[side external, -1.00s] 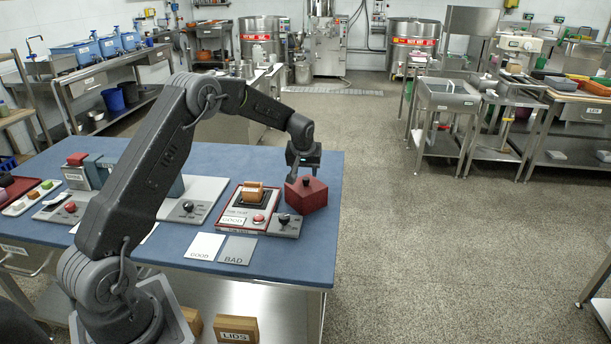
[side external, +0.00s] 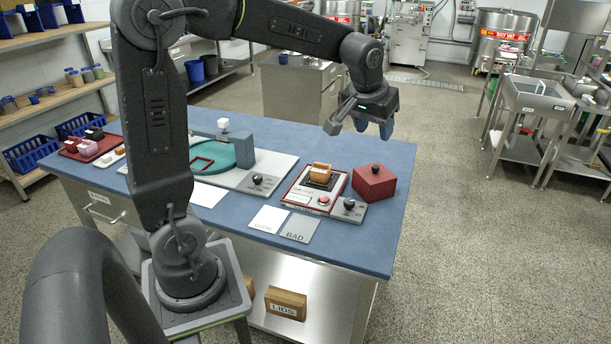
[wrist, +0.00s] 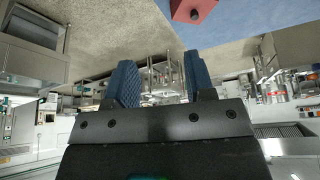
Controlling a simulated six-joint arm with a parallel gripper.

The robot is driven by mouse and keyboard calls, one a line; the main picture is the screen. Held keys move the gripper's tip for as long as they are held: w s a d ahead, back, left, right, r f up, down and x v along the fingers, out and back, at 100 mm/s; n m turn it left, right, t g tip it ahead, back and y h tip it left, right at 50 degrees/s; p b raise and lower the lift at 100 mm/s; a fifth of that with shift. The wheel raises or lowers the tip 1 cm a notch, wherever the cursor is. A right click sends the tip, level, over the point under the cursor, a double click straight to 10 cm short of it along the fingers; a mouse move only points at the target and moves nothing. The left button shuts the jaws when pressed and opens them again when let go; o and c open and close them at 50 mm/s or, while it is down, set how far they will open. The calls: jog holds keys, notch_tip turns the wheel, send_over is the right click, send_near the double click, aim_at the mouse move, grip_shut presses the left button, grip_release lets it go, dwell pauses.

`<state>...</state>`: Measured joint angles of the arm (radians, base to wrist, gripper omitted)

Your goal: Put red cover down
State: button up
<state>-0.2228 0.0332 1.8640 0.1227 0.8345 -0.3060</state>
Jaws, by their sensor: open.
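The red cover (side external: 374,184) is a box-like lid with a dark knob on top. It rests on the blue table at the right, beside the red-edged device. Part of it also shows at the top of the wrist view (wrist: 190,8). My gripper (side external: 361,127) is above the table, higher than the cover and apart from it. Its blue fingers (wrist: 160,84) are spread with nothing between them in the wrist view.
The red-edged device (side external: 340,187) holds an orange-brown block (side external: 320,171) and has a red button and a dark knob. GOOD (side external: 268,219) and BAD (side external: 300,229) cards lie in front. A grey machine with a teal disc (side external: 232,152) stands left. The blue tabletop (side external: 350,250) is clear at front right.

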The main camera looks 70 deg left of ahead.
jog(key=s+d+m, duration=0.1)
jog(key=s+d, duration=0.2)
jog(key=s, duration=0.4)
jog(key=s+d+m+h, duration=0.1)
jog(key=s+d+m, duration=0.1)
jog(key=s+d, duration=0.2)
jog(key=s+d+m+t+h, duration=0.1)
jog(key=s+d, duration=0.3)
jog(key=s, duration=0.6)
jog(key=shift+f+m, duration=0.45)
jog(key=shift+m, duration=0.25)
